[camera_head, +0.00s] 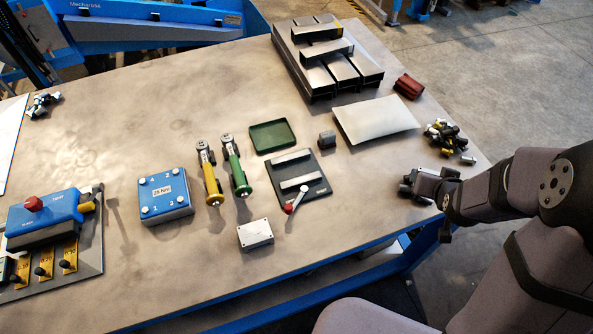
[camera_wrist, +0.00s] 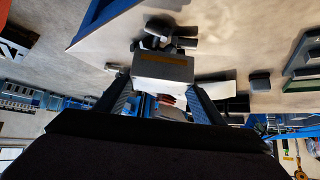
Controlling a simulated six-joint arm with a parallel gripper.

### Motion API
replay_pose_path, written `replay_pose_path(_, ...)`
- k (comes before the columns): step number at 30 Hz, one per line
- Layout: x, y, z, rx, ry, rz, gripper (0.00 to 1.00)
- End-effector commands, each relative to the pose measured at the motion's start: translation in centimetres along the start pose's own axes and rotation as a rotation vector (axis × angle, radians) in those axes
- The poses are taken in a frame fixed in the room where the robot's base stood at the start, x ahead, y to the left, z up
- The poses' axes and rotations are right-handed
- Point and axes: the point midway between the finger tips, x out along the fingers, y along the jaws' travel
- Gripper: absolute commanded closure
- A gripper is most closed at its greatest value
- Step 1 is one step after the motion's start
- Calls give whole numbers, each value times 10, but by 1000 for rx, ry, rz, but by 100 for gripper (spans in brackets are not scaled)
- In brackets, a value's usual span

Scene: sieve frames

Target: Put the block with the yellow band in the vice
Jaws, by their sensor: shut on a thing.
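My gripper (camera_wrist: 162,92) is shut on a grey block (camera_wrist: 163,74) with a yellow-orange band (camera_wrist: 163,58) across its upper part in the wrist view. A finger lies on each side of the block. In the head view my gripper (camera_head: 420,186) is over the right edge of the table, and the block cannot be made out clearly there. The vice (camera_head: 313,197) is on the middle of the table, a dark plate with two parallel light metal jaws and a red-handled lever (camera_head: 292,207). My gripper is to its right, well apart from it.
A small dark block (camera_head: 327,138) and a green tray (camera_head: 272,122) lie behind the vice. A pale sheet (camera_head: 375,120) and a pile of small cylindrical parts (camera_head: 450,140) are at right. A grey box (camera_head: 255,234) and two torque screwdrivers (camera_head: 235,167) are left of the vice.

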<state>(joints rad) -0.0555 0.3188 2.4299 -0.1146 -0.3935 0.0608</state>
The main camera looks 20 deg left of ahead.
Motion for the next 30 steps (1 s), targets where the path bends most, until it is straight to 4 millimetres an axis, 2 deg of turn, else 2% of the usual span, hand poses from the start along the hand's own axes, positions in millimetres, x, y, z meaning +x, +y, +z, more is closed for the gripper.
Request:
replay_pose_path(2,2,-2,0,10,4,9,81)
replay_pose_path(4,6,-12,-2,2,6,2,81)
replay_pose_path(11,15,-66,-16,-74,7,-76,81)
replay_pose_path(17,17,-140,-28,-181,9,-182,81)
replay_pose_path(24,4,-248,-31,-327,9,-329,81)
replay_pose_path(30,-14,-314,-26,-414,8,-416,81)
